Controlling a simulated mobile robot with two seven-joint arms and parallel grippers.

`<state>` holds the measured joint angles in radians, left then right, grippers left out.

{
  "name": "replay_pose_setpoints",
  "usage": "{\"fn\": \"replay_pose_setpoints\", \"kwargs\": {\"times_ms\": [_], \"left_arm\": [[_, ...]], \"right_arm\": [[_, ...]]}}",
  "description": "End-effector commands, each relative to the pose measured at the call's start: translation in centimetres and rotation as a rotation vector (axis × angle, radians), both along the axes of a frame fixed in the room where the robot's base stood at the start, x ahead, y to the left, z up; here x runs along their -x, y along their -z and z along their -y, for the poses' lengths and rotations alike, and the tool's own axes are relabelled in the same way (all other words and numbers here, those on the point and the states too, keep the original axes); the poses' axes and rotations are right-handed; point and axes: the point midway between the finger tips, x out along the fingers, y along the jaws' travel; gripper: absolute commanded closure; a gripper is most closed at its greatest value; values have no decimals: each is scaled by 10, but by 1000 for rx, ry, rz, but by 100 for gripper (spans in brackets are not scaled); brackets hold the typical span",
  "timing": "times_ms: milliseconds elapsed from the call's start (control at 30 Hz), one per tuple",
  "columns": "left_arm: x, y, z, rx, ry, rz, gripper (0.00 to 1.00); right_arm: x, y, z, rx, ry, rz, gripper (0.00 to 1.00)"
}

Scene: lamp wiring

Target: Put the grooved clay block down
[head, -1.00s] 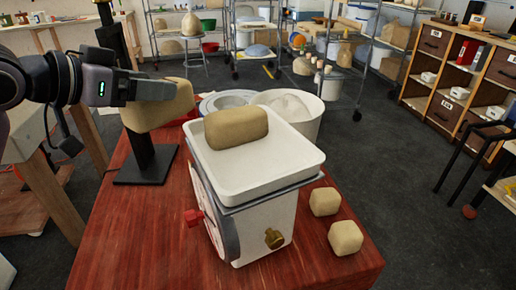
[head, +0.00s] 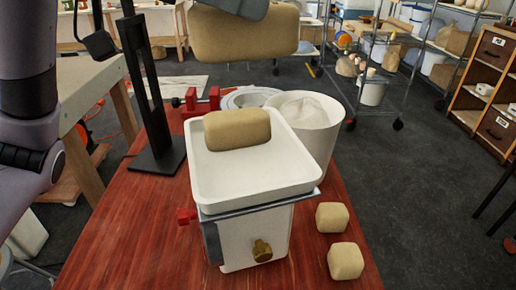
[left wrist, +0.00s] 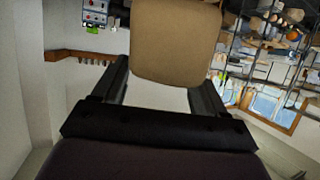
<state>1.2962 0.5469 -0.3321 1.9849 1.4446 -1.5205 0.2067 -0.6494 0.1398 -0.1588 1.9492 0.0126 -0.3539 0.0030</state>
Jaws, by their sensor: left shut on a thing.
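The large tan clay block (head: 245,38) hangs in the air at the top of the head view, beyond and above the white scale. My left gripper (head: 240,8) is shut on it from above, partly cut off by the frame edge. In the left wrist view, the block (left wrist: 175,40) sits at the ends of the fingers of my left gripper (left wrist: 165,75). No groove can be made out on its visible faces. My right gripper is not in view.
Another clay block (head: 237,128) lies on the tray of the scale (head: 255,182), on the red wooden table (head: 110,235). Two small clay cubes (head: 332,217) (head: 345,261) are at right. A black stand (head: 158,155) is at left; a white bucket (head: 318,135) is behind the scale.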

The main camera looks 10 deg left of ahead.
Motion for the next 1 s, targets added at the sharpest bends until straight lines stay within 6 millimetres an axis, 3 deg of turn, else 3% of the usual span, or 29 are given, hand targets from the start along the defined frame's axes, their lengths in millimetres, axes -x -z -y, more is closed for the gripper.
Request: {"fn": "replay_pose_setpoints", "kwargs": {"times_ms": [267,433,1000], "left_arm": [[8,-10,4,7,28,6,100],[8,-1,4,7,28,4,100],[8,95,4,7,27,2,100]], "right_arm": [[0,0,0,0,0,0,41],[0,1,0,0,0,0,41],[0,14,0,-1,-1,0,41]]}}
